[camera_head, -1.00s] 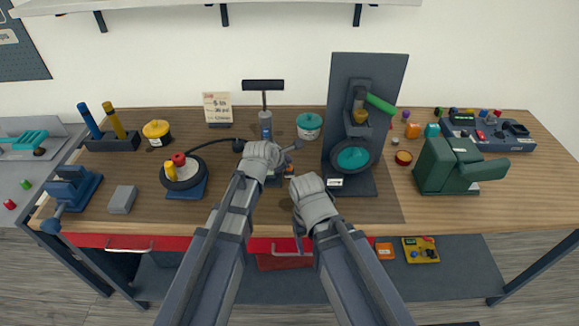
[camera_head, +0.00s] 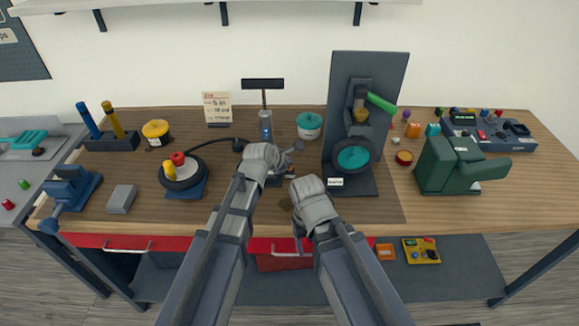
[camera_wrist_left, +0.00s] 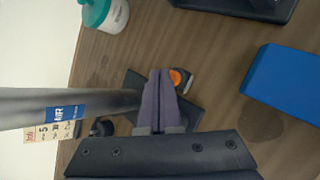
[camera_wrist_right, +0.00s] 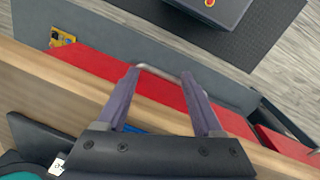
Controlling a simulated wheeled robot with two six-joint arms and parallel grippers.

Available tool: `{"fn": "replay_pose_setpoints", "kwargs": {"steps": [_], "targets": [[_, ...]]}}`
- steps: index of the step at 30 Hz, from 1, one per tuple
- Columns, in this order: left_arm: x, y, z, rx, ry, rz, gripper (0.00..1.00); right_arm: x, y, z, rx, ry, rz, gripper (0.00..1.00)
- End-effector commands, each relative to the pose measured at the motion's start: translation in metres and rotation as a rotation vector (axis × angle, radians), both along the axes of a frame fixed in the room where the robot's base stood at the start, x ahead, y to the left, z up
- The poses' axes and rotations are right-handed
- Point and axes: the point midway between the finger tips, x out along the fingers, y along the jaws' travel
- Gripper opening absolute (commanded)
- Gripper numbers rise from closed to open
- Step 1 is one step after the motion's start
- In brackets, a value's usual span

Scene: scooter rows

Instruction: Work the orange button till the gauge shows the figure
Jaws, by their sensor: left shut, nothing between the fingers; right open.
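The silver pump (camera_head: 265,125) with a blue AIR label stands at the table's middle; its barrel also shows in the left wrist view (camera_wrist_left: 70,107). The orange button (camera_wrist_left: 177,77) sits at its dark base (camera_wrist_left: 190,112). My left gripper (camera_wrist_left: 160,75) is shut and empty, its fingertips right beside the button; I cannot tell whether they touch it. A dark round fitting (camera_head: 239,145) is left of the pump; no gauge reading is legible. A card (camera_head: 217,108) with writing stands behind, too small to read fully. My right gripper (camera_wrist_right: 160,75) is open and empty above the table's front edge.
A wheel with a hose (camera_head: 184,172) lies left of the pump. A teal-lidded jar (camera_head: 309,125) and a tall dark stand (camera_head: 369,70) are to the right. A blue block (camera_wrist_left: 285,85) lies near my left gripper. Red drawers (camera_wrist_right: 85,75) are under the front edge.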

Motion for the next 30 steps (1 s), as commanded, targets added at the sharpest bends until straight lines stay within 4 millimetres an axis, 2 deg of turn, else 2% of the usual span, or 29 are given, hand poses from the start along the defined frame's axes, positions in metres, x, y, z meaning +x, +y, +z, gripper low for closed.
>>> {"fn": "replay_pose_setpoints", "kwargs": {"steps": [30], "targets": [[-0.0001,0.0,-0.0074,0.0,0.0,0.0,0.0,0.0,0.0,-0.0073,0.0,0.0,0.0,0.68]]}}
